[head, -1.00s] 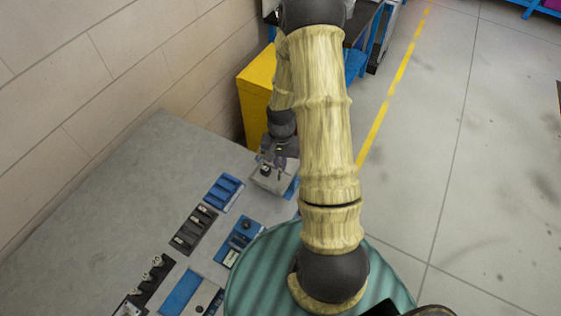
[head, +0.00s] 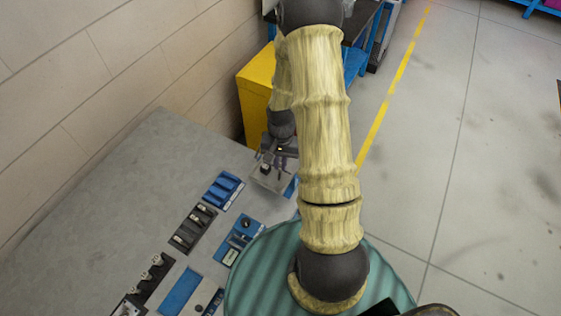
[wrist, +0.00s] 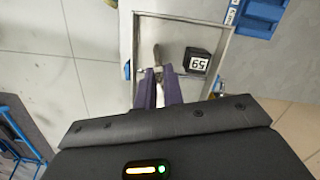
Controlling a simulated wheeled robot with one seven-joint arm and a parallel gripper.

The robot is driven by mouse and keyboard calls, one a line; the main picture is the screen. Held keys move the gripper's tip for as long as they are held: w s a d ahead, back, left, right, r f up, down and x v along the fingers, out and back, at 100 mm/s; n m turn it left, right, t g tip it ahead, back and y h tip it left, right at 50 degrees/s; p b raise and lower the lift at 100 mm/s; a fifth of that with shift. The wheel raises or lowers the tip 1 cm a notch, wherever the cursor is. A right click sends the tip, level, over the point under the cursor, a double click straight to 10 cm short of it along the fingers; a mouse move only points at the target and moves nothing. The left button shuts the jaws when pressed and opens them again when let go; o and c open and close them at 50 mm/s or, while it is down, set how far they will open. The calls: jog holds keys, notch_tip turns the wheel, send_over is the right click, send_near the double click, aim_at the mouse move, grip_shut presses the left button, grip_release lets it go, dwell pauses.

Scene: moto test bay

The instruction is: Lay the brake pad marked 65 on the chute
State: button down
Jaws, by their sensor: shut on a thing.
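A pale grey, rimmed metal tray, which looks like the chute (wrist: 208,27), sits at the table's far right corner; it also shows in the head view (head: 262,185). A dark block (wrist: 196,61) in it has a white label whose digits read 59 in the wrist view, or 65 from the opposite side; it is also in the head view (head: 265,168). My gripper (wrist: 159,72), with purple fingers, is shut on a thin grey-brown piece (wrist: 156,52) beside the block. No marking shows on this piece. I cannot tell whether it touches the tray.
A blue slotted rack (head: 222,190) and dark racks (head: 194,229) with small parts stand on the grey table (head: 120,205), in front of the tray. A yellow cabinet (head: 254,95) stands beyond the table. Open floor lies to the right; the table's left side is bare.

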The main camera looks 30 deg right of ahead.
dwell(0.7)
jog(key=c, duration=1.4)
grip_release()
jog(key=shift+c, duration=0.2)
jog(key=shift+r+p, duration=2.75)
jog(key=shift+r, duration=0.75)
jog(key=shift+a+r, duration=0.2)
jog(key=shift+r, duration=0.2)
jog(key=s+a+r+n+t+b, duration=0.3)
jog(key=s+a+r+n+b, duration=0.3)
jog(key=r, duration=0.6)
jog(key=shift+s+a+n+t+h, duration=0.4)
jog(key=shift+s+a+n, duration=0.3)
jog(key=shift+a, duration=0.5)
